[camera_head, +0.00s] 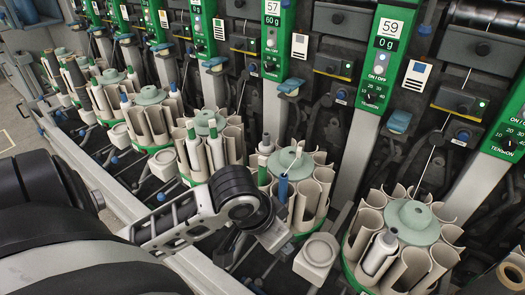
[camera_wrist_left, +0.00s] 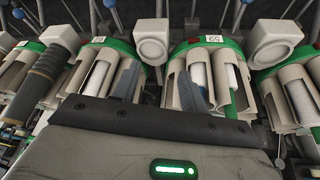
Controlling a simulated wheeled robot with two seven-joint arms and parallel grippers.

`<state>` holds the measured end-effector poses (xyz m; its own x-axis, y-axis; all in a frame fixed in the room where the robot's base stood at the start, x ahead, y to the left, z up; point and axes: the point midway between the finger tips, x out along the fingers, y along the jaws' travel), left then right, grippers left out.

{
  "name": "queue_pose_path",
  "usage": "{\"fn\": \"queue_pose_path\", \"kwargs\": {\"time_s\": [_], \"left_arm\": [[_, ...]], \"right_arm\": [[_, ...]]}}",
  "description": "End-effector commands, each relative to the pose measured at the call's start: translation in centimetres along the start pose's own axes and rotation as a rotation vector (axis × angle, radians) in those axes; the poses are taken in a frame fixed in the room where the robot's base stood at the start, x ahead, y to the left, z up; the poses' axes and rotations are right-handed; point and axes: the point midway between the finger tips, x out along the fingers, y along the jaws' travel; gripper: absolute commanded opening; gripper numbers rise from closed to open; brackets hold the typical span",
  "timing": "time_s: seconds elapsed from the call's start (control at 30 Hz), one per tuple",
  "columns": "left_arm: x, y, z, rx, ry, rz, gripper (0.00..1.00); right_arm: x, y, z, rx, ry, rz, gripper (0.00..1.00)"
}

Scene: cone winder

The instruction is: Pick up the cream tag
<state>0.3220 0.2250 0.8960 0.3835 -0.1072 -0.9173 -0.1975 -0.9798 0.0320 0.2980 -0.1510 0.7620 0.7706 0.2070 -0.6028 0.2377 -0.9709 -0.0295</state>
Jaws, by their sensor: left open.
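I cannot single out one cream tag for sure. Several pale cards with dark print hang on the machine's front in the head view, such as the card by the 59 panel (camera_head: 419,75) and the card by the 57 panel (camera_head: 299,45). My right gripper is not in view.
Round bobbin magazines with cream pockets stand in a row, including one at the right (camera_head: 360,220). Pale square blocks with round faces (camera_head: 318,252) stand between them. A dark bobbin (camera_wrist_left: 45,78) sits left of my fingers. The magazines leave little free room.

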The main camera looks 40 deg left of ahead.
Motion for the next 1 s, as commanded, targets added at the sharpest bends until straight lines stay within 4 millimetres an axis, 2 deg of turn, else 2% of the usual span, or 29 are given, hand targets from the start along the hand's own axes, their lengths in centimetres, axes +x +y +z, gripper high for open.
{"fn": "queue_pose_path", "kwargs": {"time_s": [0.03,0.1,0.17,0.3,0.5,0.6,0.67,0.77,1.0], "left_arm": [[-1.0,-1.5,-1.8,0.002,0.009,-0.02,0.44],[-2.5,-3.2,-3.8,-0.019,0.008,-0.035,0.44],[-4.3,-4.9,-5.4,-0.049,0.005,-0.056,0.44],[-9.3,-8.6,-8.3,-0.156,-0.005,-0.116,0.44],[-15.6,-11.9,-10.0,-0.318,-0.008,-0.184,0.44],[-17.3,-12.6,-10.1,-0.369,-0.008,-0.197,0.44],[-17.6,-12.8,-10.1,-0.386,-0.009,-0.201,0.44],[-16.8,-13.1,-10.0,-0.398,-0.013,-0.201,0.44],[-11.7,-14.0,-9.8,-0.397,-0.014,-0.198,0.44]], "right_arm": [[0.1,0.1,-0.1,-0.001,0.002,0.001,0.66],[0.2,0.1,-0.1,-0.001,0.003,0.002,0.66],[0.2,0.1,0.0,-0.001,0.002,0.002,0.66],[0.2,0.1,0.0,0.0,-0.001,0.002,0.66],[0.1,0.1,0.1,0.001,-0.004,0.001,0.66],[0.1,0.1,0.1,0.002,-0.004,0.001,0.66],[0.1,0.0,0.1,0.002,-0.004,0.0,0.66],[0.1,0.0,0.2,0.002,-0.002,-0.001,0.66],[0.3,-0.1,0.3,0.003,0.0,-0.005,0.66]]}}
